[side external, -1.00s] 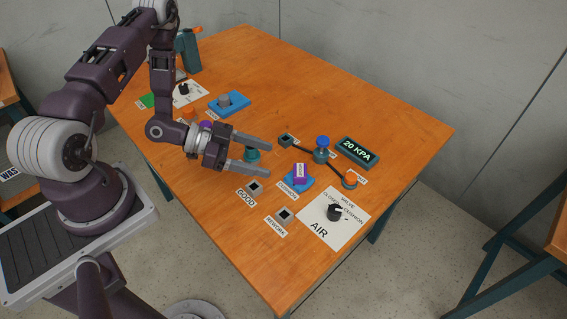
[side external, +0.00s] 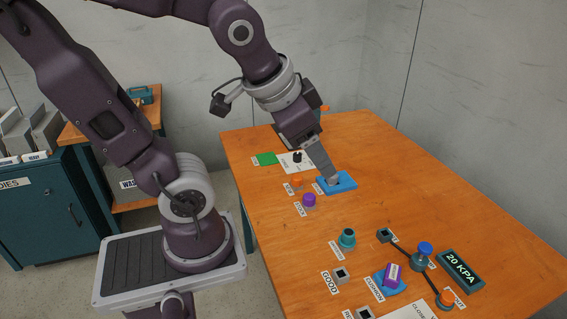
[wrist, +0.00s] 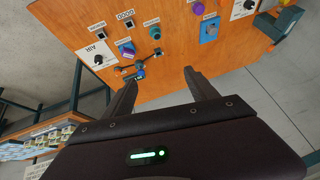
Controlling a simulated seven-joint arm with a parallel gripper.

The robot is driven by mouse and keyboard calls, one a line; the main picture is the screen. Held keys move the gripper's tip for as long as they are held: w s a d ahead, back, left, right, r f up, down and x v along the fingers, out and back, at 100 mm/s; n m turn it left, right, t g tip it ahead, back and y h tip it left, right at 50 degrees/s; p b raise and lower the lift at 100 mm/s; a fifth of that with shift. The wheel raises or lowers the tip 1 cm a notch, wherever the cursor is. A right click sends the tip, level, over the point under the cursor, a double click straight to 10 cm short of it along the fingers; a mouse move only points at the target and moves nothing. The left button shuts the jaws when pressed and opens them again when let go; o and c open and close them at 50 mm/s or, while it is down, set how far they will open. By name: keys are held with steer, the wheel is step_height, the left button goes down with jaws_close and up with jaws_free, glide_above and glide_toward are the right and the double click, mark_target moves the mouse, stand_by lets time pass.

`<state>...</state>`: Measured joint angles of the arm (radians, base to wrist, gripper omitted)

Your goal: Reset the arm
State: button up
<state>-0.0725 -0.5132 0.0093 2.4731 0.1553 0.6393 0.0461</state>
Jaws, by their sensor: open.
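My gripper (side external: 322,162) points down and to the right in the side external view. Its fingers overlap the blue plate (side external: 350,188) there. The wrist view shows my gripper (wrist: 160,75) open, with bare table between the spread fingers and nothing held. In that view the blue plate (wrist: 209,30) lies well beyond the right finger, so I see no contact with it. Part of the plate's grey block is hidden behind the fingers in the side view.
The orange table (side external: 460,210) holds a purple knob (side external: 309,200), a teal knob (side external: 347,237), a purple block (side external: 391,274) on a blue cushion, a blue-topped valve (side external: 424,250) and a 20 KPA display (side external: 460,267). The table's right part is clear.

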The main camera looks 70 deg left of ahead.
steer(key=s+d+h, duration=0.1)
steer(key=s+d, duration=0.3)
steer(key=s, duration=0.3)
steer(key=shift+r+n+g+h, duration=0.3)
steer(key=shift+r+n, duration=0.05)
steer(key=shift+n, duration=0.05)
